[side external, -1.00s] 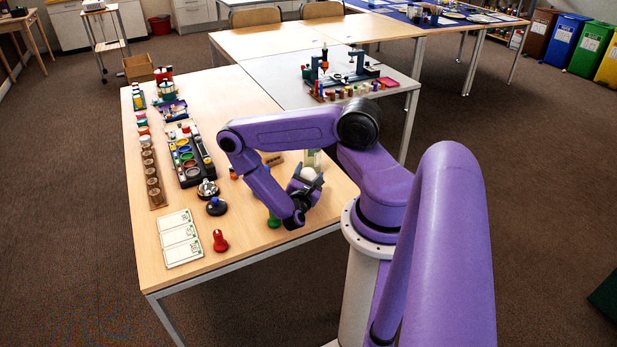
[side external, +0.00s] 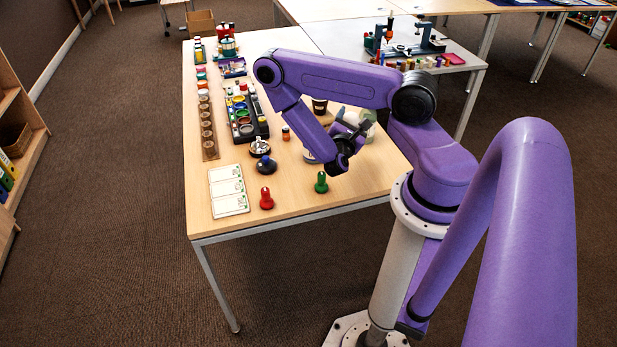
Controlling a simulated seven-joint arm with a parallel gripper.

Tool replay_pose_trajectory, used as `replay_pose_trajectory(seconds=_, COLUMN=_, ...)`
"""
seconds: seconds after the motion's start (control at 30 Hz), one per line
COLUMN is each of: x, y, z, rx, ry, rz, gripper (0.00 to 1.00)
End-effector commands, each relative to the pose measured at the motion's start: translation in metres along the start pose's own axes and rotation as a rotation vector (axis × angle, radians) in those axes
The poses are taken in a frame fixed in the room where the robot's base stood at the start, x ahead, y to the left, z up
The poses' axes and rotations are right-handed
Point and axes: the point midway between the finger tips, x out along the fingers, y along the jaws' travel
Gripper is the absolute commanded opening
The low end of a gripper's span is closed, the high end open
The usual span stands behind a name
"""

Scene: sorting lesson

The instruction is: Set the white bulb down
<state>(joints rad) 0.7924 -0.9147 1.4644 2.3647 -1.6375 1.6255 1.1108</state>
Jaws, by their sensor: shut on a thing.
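A dark cup (side external: 319,106) is behind my arm. Bare tabletop (side external: 290,205) lies between the pegs.

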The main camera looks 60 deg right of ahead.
Motion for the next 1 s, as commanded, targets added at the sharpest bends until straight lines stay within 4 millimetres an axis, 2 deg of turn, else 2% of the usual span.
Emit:
replay_pose_trajectory(seconds=0.03, x=-0.012, y=0.014, z=-0.008, rx=-0.001, ry=0.021, rz=0.046, gripper=0.46)
replay_pose_trajectory(seconds=0.2, x=-0.053, y=0.054, z=-0.030, rx=-0.003, ry=0.085, rz=0.188, gripper=0.46)
replay_pose_trajectory(seconds=0.5, x=-0.133, y=0.103, z=-0.060, rx=-0.005, ry=0.187, rz=0.417, gripper=0.46)
replay_pose_trajectory(seconds=0.7, x=-0.166, y=0.117, z=-0.069, rx=-0.005, ry=0.226, rz=0.504, gripper=0.46)
replay_pose_trajectory(seconds=0.83, x=-0.174, y=0.118, z=-0.074, rx=-0.007, ry=0.235, rz=0.525, gripper=0.46)
replay_pose_trajectory(seconds=1.0, x=-0.175, y=0.109, z=-0.094, rx=-0.008, ry=0.236, rz=0.528, gripper=0.46)
